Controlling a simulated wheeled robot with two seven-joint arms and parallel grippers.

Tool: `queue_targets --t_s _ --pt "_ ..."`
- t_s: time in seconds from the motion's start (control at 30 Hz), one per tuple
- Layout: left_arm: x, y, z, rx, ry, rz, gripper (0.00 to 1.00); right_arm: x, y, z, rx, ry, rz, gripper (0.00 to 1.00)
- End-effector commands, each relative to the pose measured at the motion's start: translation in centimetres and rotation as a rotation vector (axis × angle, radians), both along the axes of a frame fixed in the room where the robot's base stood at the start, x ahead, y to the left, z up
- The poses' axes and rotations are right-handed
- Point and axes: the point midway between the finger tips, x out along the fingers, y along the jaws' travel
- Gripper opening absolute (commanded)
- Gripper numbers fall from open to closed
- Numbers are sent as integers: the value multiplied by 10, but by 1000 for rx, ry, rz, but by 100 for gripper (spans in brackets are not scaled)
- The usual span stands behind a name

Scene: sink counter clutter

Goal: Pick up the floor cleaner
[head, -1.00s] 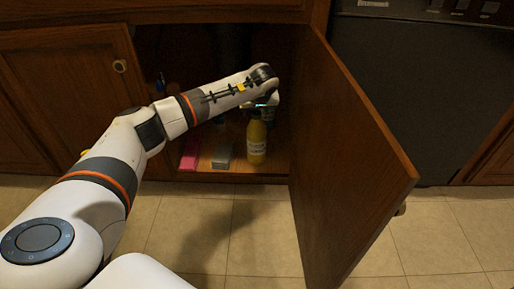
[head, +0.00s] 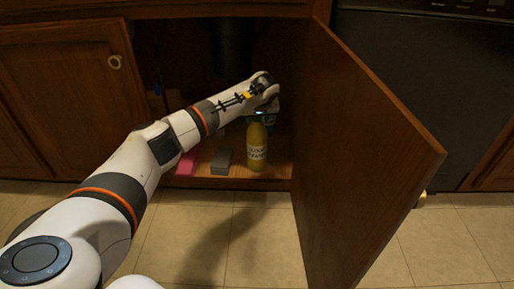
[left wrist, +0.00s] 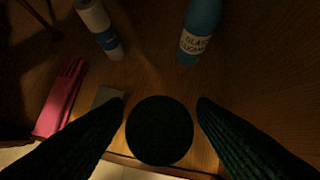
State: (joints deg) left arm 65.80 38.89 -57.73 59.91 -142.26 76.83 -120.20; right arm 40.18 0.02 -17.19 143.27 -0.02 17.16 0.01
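A yellow bottle with a white label (head: 257,153) stands upright on the cabinet floor in the head view. Its label is too small to read; it is likely the floor cleaner. My left gripper (head: 262,119) is right above it and hides its top. In the left wrist view, the two dark fingers (left wrist: 160,108) are spread, one on each side of a dark round shape (left wrist: 160,131), which looks like the bottle's cap from above. Narrow gaps show beside it. My right gripper is in neither view.
The open cabinet door (head: 360,150) stands close right of the gripper. A grey block (head: 222,162) and a pink item (head: 187,163) lie left of the bottle. Behind are a blue glass cleaner bottle (left wrist: 198,30) and a white-and-blue cylinder (left wrist: 100,28). A dark appliance (head: 425,90) is at right.

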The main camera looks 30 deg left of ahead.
Motion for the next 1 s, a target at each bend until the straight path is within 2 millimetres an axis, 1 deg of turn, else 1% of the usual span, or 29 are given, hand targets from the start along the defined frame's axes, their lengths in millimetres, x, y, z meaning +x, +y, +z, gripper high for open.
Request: queue_targets --t_s 0.03,0.3,0.77,0.87,0.97,1.0 --pt "0 0 0 0 0 0 43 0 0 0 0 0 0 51" --pt "0 0 0 0 0 0 0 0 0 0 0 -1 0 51" --pt "0 0 2 -1 -1 0 0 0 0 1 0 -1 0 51" --pt "0 0 11 1 -1 0 0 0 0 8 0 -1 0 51" --pt "0 0 29 0 -3 0 0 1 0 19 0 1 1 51" --pt "1 0 38 -1 -5 0 0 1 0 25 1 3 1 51"
